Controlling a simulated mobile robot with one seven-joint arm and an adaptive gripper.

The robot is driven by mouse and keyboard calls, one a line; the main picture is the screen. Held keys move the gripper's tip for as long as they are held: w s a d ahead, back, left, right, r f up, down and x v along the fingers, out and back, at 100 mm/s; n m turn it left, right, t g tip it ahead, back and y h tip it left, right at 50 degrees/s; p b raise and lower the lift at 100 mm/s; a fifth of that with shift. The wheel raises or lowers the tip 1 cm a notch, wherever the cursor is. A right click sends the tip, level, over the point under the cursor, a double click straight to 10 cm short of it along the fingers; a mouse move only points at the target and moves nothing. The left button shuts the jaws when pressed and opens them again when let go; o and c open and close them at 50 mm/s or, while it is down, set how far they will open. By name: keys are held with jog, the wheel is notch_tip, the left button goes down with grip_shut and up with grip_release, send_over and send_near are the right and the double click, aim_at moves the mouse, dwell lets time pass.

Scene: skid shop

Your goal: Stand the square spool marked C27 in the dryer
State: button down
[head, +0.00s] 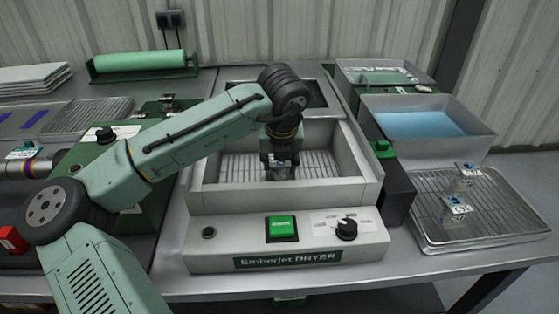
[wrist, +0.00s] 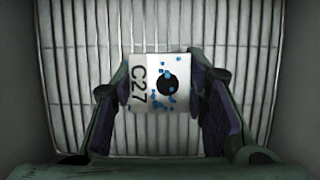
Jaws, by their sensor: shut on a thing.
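The square spool marked C27 (wrist: 148,82) is between my gripper's fingers, its white top face up with a dark round hole and blue specks like droplets. In the head view the spool (head: 282,172) is partly hidden by the gripper. My gripper (wrist: 165,85) is shut on it, pointing down inside the open dryer (head: 285,258). The dryer's wire rack floor (wrist: 70,85) lies beneath; I cannot tell whether the spool touches it. The gripper also shows in the head view (head: 279,160). The dryer's front has a green button (head: 281,228) and a black dial (head: 346,229).
Right of the dryer, a wire rack tray (head: 500,225) holds two small spools (head: 456,205), (head: 468,170). Behind it stands a basin of blue liquid (head: 420,125). The dryer's raised walls (head: 370,172) surround my gripper. The rack around the held spool looks clear.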

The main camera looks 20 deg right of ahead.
jog(key=c, duration=1)
grip_release()
jog(key=shift+f, duration=0.15)
jog(key=shift+o, duration=0.2)
jog(key=v, duration=1.2)
jog(key=shift+r, duration=0.25)
